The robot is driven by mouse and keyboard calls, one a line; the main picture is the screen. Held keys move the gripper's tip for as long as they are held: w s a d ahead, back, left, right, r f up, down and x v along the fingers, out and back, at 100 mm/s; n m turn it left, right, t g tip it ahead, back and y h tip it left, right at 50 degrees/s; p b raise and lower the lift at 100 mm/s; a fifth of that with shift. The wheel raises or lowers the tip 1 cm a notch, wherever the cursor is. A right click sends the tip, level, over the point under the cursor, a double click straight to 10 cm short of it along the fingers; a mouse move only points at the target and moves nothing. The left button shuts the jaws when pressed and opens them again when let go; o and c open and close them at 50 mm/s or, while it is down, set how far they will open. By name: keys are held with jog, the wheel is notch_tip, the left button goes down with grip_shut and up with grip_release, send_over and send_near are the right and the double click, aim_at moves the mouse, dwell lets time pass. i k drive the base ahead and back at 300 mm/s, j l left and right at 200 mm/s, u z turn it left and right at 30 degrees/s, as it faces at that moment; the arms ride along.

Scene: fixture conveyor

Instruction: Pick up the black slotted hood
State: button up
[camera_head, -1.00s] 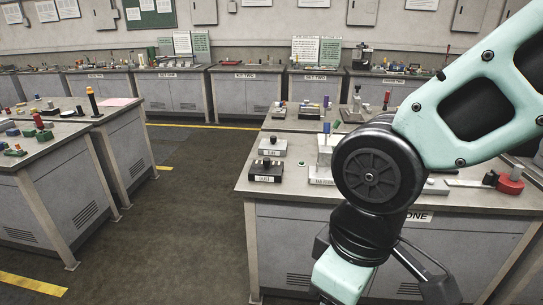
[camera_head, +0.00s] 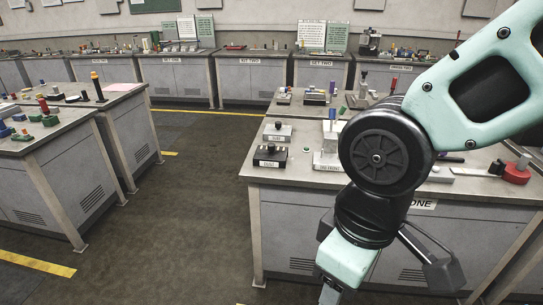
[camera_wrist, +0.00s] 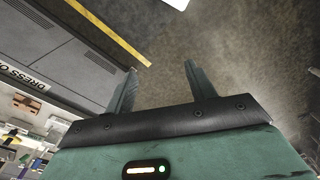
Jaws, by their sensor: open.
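I cannot pick out a black slotted hood for certain in either view. A black block with a knob on top and a pale label (camera_head: 270,155) sits at the near left corner of the right-hand bench; I cannot tell any slots on it. My gripper (camera_wrist: 160,72) is open and empty in the wrist view, its two fingers apart over bare floor. In the head view my arm hangs in front of the bench, with the gripper low at the bottom edge and mostly cut off. My arm hides part of the bench top.
The right-hand bench (camera_head: 262,176) carries a pale grey block (camera_head: 278,134), a red round piece (camera_head: 517,170) and other fixtures. Another bench (camera_head: 72,126) with small coloured parts stands at left. Open floor (camera_head: 190,215) lies between them. More benches line the back wall.

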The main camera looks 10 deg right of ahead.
aim_at(270, 155)
jog(key=u, duration=4.6)
jog(key=z, duration=4.6)
jog(key=i+j, duration=0.1)
jog(key=i, duration=0.7)
